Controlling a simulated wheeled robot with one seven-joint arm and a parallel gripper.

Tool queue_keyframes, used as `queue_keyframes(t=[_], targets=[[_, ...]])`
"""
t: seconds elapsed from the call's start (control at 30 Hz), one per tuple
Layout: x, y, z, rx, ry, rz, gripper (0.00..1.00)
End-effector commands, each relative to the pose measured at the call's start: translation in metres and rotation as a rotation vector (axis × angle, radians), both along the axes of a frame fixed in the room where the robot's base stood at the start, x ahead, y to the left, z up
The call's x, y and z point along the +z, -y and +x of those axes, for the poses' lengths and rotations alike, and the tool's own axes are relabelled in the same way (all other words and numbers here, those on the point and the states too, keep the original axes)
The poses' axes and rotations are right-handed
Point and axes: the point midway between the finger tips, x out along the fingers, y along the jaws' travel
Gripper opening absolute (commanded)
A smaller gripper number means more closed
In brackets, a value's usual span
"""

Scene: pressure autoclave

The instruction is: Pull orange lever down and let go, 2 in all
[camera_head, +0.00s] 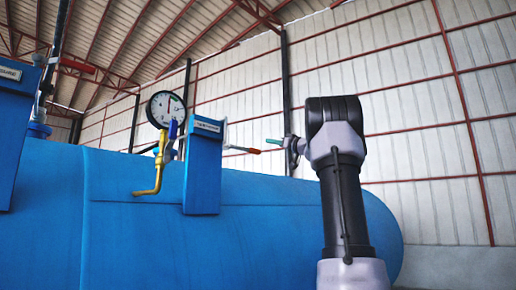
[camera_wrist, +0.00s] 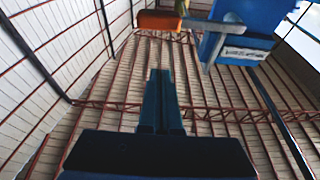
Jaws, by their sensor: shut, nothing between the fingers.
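An orange lever handle (camera_head: 245,150) sticks out to the right from a blue box (camera_head: 205,165) with a white label. In the head view it lies about level. My gripper (camera_head: 268,141) is shut and empty, its tip just right of and slightly above the lever's end in the picture. In the wrist view my closed fingers (camera_wrist: 160,75) point toward the orange handle (camera_wrist: 159,20), with a gap visible between them. The blue box (camera_wrist: 243,30) shows at the upper right there. I cannot tell the exact depth between fingertips and lever.
A second blue box (camera_head: 12,130) at the far left has another orange-red lever (camera_head: 77,66). A round gauge (camera_head: 165,109) and a yellow pipe (camera_head: 158,170) stand left of the nearer box. The big blue tank (camera_head: 270,225) lies below. Air right of the lever is clear except for my arm.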

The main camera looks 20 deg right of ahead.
Motion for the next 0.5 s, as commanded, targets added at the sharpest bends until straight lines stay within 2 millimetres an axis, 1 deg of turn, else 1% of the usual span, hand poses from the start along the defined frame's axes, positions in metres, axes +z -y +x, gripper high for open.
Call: queue_keyframes(t=[0.03, 0.1, 0.37, 0.5], targets=[[0.0027, 0.0053, 0.0007, -0.008, 0.015, -0.004, 0.0], [0.0042, 0.0082, 0.0011, -0.014, 0.025, -0.007, 0.0], [0.0044, 0.0075, 0.001, -0.013, 0.025, -0.008, 0.0], [0.0055, 0.0054, 0.006, -0.012, 0.024, -0.008, 0.0]])
